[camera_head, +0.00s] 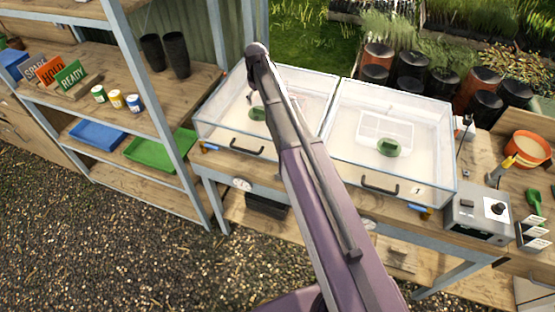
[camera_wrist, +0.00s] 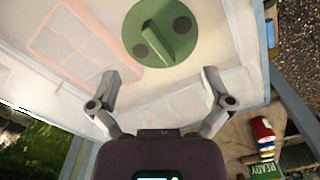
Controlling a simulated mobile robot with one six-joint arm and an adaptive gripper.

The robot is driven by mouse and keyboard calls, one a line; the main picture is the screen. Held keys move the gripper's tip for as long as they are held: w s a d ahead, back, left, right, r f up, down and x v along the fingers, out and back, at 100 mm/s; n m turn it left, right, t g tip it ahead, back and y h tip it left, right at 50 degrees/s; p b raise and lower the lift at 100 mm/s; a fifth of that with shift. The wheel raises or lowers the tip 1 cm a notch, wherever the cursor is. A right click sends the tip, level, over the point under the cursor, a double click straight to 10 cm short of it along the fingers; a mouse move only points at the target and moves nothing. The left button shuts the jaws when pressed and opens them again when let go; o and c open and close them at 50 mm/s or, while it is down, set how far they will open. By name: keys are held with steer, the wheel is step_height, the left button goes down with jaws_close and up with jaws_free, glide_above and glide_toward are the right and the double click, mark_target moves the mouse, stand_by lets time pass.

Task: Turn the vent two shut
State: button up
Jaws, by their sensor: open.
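Two clear-lidded boxes stand side by side on the bench, each with a green round vent on its lid. The left box's vent (camera_head: 257,114) is partly covered by my arm. The right box's vent (camera_head: 389,147) is in full view; a small label, perhaps 1, is on that box's front. No number shows on the left box. In the wrist view a green vent disc (camera_wrist: 161,32) has a raised, slanted grip bar and a dark round spot on each side. My gripper (camera_wrist: 159,75) is open and empty, its fingertips apart from the disc, which lies just beyond them.
Black handles (camera_head: 247,148) are on the box fronts. A grey control box (camera_head: 478,216) with a black knob stands right of the right box. A wooden shelf (camera_head: 165,88) with signs, small cans and black pots is at left. Dark and terracotta pots (camera_head: 411,67) stand behind.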

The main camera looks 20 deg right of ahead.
steer(key=shift+r+p, duration=4.4)
steer(key=shift+r, duration=0.3)
steer(key=s+f+m+b, duration=0.1)
steer(key=s+f+b, duration=0.3)
steer(key=s, duration=0.6)
steer(key=s+f+m+b, duration=0.2)
steer(key=s+f+b, duration=0.1)
steer(key=s, duration=0.7)
steer(key=s+f+m+b, duration=0.1)
steer(key=s+f+b, duration=0.3)
steer(key=s, duration=0.6)
steer(key=shift+a+f+b, duration=0.35)
steer(key=shift+a+b, duration=0.05)
